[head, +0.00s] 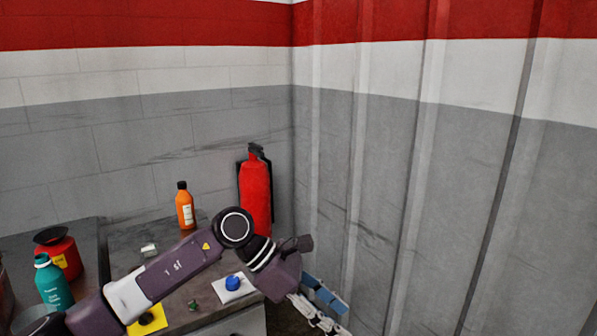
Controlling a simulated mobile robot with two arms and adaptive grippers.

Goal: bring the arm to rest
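My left arm (180,268) comes in from the lower left, reaches over the counter and bends down at the wrist. My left gripper (322,305) hangs past the counter's right end, beside the corrugated wall. Its white and blue-grey finger parts show small and partly overlapped, so I cannot tell whether it is open or shut. I see no object at it. My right gripper is not in view.
The counter (135,240) carries an orange bottle (185,208), a red fire extinguisher (256,190), a blue-capped item on a white sheet (234,285), a teal bottle (53,284) and a red container (60,256). A yellow pad (148,320) lies near the arm. The grey wall (400,210) bounds the right.

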